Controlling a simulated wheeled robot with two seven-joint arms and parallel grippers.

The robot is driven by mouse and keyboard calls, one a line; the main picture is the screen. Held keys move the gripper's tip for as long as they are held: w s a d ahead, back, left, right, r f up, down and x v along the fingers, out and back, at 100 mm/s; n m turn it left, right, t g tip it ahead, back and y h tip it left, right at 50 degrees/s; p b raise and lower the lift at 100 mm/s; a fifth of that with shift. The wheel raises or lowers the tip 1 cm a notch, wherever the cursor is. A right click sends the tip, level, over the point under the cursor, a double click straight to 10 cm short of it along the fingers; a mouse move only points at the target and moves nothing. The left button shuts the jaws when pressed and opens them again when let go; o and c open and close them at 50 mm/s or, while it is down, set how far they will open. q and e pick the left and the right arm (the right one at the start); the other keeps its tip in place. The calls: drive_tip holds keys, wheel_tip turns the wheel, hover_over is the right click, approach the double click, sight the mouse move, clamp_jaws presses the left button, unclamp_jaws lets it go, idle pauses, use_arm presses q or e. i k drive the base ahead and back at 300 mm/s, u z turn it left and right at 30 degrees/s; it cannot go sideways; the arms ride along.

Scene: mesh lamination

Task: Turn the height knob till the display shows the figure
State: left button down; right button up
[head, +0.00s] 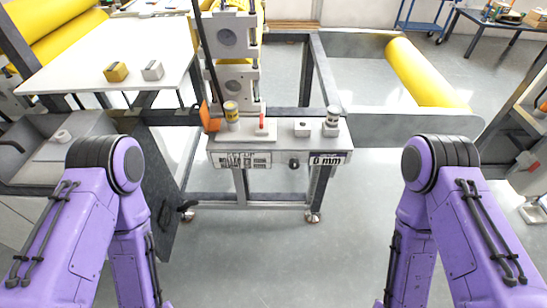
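The machine's front panel has a small display (327,160) that reads "0 mm". A small dark round knob (294,163) sits on the front face just left of the display. A grey upright cylinder (332,117) stands on the shelf above the display. I cannot tell which of these is the height knob. My two purple arms come in from the left and right edges and bend downward. Both grippers are outside the picture, and nothing touches the panel.
The shelf (290,147) also carries a yellow-banded cylinder (231,112), a red lever (262,124) and a small pale block (303,129). An orange piece (210,117) sits at its left end. A white table (110,50) and yellow roll (425,72) flank the machine. The floor in front is clear.

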sight(294, 163)
drive_tip(key=z, duration=0.8)
drive_tip(key=k, duration=1.05)
drive_tip(key=z, duration=1.65)
drive_tip(key=i, duration=1.05)
drive_tip(key=u, duration=1.25)
drive_tip(key=i, duration=0.65)
drive_tip(key=u, duration=0.7)
